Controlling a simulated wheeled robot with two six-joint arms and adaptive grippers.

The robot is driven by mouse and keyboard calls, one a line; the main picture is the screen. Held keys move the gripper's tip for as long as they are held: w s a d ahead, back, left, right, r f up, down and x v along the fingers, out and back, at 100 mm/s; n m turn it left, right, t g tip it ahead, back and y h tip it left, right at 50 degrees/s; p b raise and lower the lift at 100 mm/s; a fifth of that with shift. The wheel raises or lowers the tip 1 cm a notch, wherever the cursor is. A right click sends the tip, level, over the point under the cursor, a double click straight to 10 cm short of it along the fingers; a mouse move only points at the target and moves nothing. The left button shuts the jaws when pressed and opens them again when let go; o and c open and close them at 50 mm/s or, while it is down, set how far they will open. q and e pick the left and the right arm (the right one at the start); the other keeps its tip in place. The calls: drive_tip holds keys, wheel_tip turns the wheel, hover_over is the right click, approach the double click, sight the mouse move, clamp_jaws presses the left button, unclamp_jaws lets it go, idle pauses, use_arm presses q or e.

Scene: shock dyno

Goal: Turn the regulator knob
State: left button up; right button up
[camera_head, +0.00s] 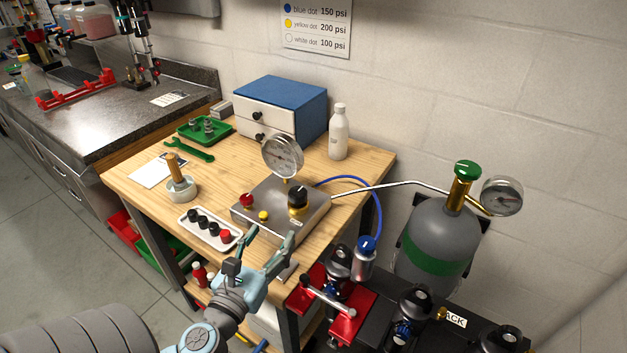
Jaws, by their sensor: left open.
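The regulator knob (298,196) is black with a brass-coloured base and a light mark on top. It stands at the right end of the grey metal control box (262,213) on the wooden bench. A round pressure gauge (283,156) rises from the back of the box. My left gripper (265,243) is open and empty, in front of the box and below the knob in the picture, apart from the knob. My right gripper is out of view.
A red knob (247,201) and a yellow button (263,216) share the box. A white tray of small caps (204,233) lies in front left. A blue hose (379,205) and a green-banded gas cylinder (432,259) stand at right. Clamped shocks (340,262) are beside my gripper.

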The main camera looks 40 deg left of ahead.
sight(294, 199)
use_arm(q)
drive_tip(key=shift+x, duration=1.05)
drive_tip(key=x, duration=0.2)
drive_tip(key=r+p+x, duration=0.1)
drive_tip(key=x, duration=0.1)
drive_tip(key=shift+w+a, duration=0.15)
drive_tip(key=shift+w, duration=0.25)
drive_tip(key=x, duration=0.5)
drive_tip(key=p+x, duration=0.1)
drive_tip(key=x, duration=0.2)
drive_tip(key=shift+f, duration=0.4)
drive_tip(key=shift+s+r, duration=0.1)
drive_tip(key=shift+s, duration=0.15)
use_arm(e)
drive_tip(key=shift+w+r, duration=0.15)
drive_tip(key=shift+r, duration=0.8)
